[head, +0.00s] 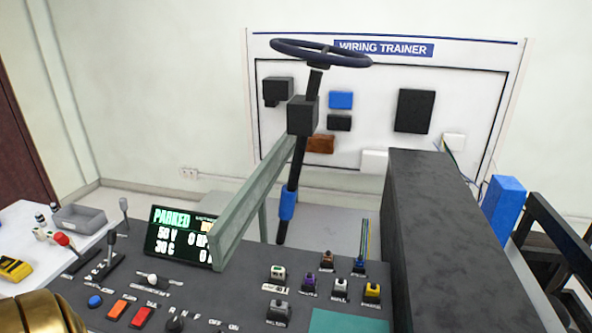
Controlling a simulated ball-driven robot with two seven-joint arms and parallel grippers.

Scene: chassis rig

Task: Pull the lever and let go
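Several levers stand on the dark control panel (215,312). A dark lever with a grey knob (111,239) rises from a slotted plate at the panel's left. A grey-tipped lever (124,205) stands upright behind it. A lever with a red knob (62,239) leans at the panel's left edge. I cannot tell which one the task means. Neither gripper shows. A gold ribbed part at the bottom left corner appears to be mine, with no fingertips visible.
A steering wheel (320,52) on a dark column and a grey-green beam (250,205) rise over the panel. A display (180,236) reads PARKED. A tall dark block (440,230) stands right. A white table (25,222) at left holds a grey tray (80,219) and a yellow device (14,268).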

